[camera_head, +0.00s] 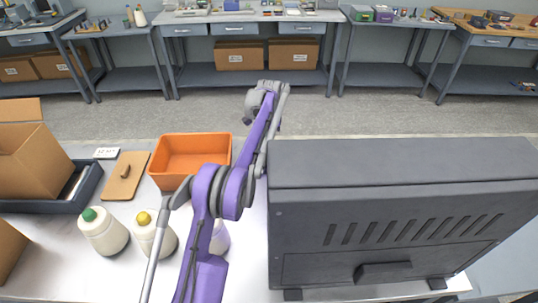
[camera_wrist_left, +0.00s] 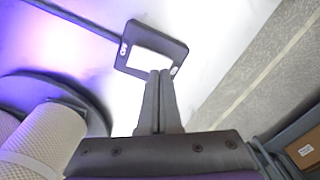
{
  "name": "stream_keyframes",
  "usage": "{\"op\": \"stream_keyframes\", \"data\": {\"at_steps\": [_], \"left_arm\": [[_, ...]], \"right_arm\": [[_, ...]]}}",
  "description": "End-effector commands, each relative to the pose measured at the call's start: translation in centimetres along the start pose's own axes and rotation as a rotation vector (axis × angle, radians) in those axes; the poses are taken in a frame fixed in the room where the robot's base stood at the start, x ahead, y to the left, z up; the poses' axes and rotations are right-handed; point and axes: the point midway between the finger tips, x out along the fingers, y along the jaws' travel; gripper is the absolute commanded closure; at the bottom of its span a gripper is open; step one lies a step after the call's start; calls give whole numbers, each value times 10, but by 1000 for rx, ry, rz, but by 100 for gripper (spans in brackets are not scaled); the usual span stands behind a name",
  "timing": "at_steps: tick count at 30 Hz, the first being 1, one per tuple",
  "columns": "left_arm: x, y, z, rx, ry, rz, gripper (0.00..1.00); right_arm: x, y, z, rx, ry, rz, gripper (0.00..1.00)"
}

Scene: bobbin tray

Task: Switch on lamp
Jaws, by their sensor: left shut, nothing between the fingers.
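My left gripper (camera_wrist_left: 160,74) is shut and empty in the left wrist view. Its fingertips overlap the near edge of a small dark-framed plate (camera_wrist_left: 181,49) with a white panel; I cannot tell whether they touch it. A dark cable runs from near the plate to the upper left. This may be the lamp's switch, but its setting is unclear. A dark round shape (camera_wrist_left: 48,84) lies left of it, possibly the lamp's base. In the head view my purple left arm reaches over the table, and its fingers cannot be made out. No lamp is clearly recognisable there.
A large dark grey slotted box (camera_head: 400,165) fills the table's right. An orange bin (camera_head: 195,137), a brown board (camera_head: 125,172), a green-capped bottle (camera_head: 104,235) and a yellow-capped bottle (camera_head: 150,232) stand left of the arm. A ribbed white cylinder (camera_wrist_left: 45,140) is beside the gripper.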

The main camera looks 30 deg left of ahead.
Motion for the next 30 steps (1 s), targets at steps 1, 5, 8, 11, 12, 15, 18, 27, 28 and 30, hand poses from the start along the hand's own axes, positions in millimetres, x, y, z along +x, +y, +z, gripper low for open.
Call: {"op": "stream_keyframes", "data": {"at_steps": [1, 5, 8, 11, 12, 15, 18, 27, 28, 30], "left_arm": [[-8, -1, -1, 0, 2, -1, 100], [-18, -1, -1, 0, 2, -1, 100], [-26, -1, -1, 0, 2, -2, 100], [-34, -1, -1, 0, 3, -2, 100], [-37, -1, -1, 0, 3, -2, 100], [-45, -1, -1, 0, 3, -2, 100], [-51, -1, -1, 0, 2, -1, 100], [-51, 0, 0, 0, 0, 0, 100], [-51, 0, 0, 0, 0, 0, 100], [-51, 0, 0, 0, 0, 0, 100]], "right_arm": [[-3, 0, -4, 0, 4, 0, 50], [-7, 0, -10, 0, 10, 0, 50], [-10, 0, -14, 0, 14, 0, 50], [-13, 0, -18, 0, 19, 0, 50], [-14, 0, -20, 0, 20, 0, 50], [-17, 0, -24, 0, 25, 0, 50], [-19, 0, -27, 0, 29, 0, 50], [-18, 0, -26, 0, 28, 0, 50], [-18, 0, -26, 0, 28, 0, 50], [-18, 0, -26, 0, 28, 0, 50]]}}
